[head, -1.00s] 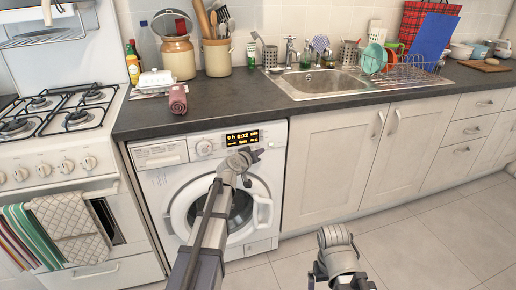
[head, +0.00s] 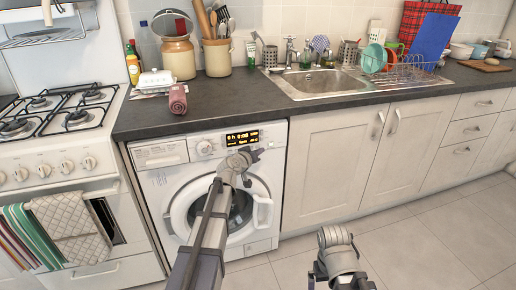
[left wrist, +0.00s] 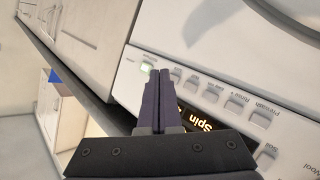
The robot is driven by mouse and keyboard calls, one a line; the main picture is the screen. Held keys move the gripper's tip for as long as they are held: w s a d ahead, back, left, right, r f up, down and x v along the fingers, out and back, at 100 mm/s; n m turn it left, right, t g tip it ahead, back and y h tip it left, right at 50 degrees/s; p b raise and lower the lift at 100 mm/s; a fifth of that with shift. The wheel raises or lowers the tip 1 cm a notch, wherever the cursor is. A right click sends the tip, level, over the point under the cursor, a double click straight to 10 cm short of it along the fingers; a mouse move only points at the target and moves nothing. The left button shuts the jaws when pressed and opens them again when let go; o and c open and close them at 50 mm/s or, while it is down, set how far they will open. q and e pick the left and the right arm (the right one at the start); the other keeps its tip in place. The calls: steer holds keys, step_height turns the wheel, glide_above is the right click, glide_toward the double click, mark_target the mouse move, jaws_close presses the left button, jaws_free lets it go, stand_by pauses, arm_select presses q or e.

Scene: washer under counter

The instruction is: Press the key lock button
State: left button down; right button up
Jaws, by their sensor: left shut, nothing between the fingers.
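The white washing machine (head: 270,190) stands under the dark counter, its round door closed. Its control panel (head: 223,142) has a knob and a lit display (head: 242,137). In the left wrist view the display (left wrist: 200,118) shows "Spin" upside down. A row of small buttons (left wrist: 212,94) runs beside it, with faint labels; I cannot read which is key lock. My left gripper (head: 258,153) is shut and empty at the right end of the panel.
The counter edge (head: 200,127) overhangs just above the panel. A white stove (head: 60,165) stands left, cabinets (head: 335,165) right. The tiled floor (head: 430,230) is clear. My right arm shows at the bottom, its gripper out of view.

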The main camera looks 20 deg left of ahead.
arm_select(q)
steer(key=shift+w+a, duration=0.25)
steer(key=shift+w, duration=0.05)
steer(key=shift+w+a, duration=0.1)
steer(key=shift+w, duration=0.05)
stand_by(0.5)
steer(key=shift+s+d, duration=0.4)
steer(key=shift+s, duration=0.15)
steer(key=s+d, duration=0.2)
steer(key=s, duration=0.1)
steer(key=s+d, duration=0.1)
steer(key=s, duration=0.1)
steer(key=shift+d, duration=0.15)
stand_by(0.4)
steer(key=shift+d, duration=0.1)
